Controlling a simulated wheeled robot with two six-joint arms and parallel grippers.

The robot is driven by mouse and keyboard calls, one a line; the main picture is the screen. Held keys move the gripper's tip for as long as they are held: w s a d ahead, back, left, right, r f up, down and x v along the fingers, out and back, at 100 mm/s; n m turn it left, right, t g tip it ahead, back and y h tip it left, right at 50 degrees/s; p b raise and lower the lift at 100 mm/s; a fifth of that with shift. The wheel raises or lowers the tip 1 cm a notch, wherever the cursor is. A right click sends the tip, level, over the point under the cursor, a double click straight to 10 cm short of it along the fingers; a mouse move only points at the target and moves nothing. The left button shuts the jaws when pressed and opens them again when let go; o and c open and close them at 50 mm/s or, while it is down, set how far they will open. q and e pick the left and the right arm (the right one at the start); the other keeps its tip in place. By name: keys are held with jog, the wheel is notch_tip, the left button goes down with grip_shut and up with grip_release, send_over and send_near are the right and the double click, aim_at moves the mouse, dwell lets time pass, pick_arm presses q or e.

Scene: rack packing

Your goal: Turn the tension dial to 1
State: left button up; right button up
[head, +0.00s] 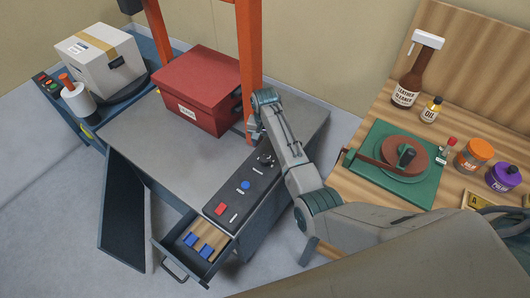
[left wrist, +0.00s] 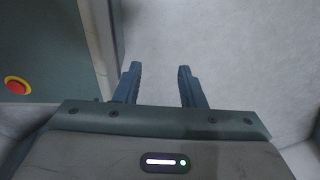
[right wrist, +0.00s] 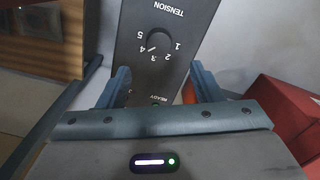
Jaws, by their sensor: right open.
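The tension dial (head: 265,158) is a dark round knob at the far end of the black control panel on the grey machine table. In the right wrist view the dial (right wrist: 158,40) appears upside down, with numbers 1 to 5 around it and the word TENSION beyond. Its white pointer mark lies near 3 and 4; I cannot tell exactly which. My right gripper (head: 252,130) is open, apart from the dial and above the panel's far end. In its wrist view the fingers (right wrist: 160,75) are empty. My left gripper (left wrist: 159,70) is open and empty over the floor.
The panel also has a blue button (head: 245,185) and a red button (head: 220,209). A red box (head: 200,92) sits beside an orange post (head: 249,55). An open drawer (head: 195,243) holds blue items. A red emergency button (left wrist: 17,86) is near my left gripper.

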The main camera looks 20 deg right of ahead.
send_over(265, 159)
notch_tip(265, 159, down, 5)
jog(key=shift+s+r, duration=0.1)
jog(key=shift+r, duration=0.1)
notch_tip(265, 159, down, 3)
jog(key=shift+r, duration=0.1)
jog(key=shift+f, duration=0.65)
pick_arm(q)
jog(key=shift+s+a+r, duration=0.2)
jog(key=shift+s, duration=0.6)
pick_arm(e)
jog(key=c, duration=1)
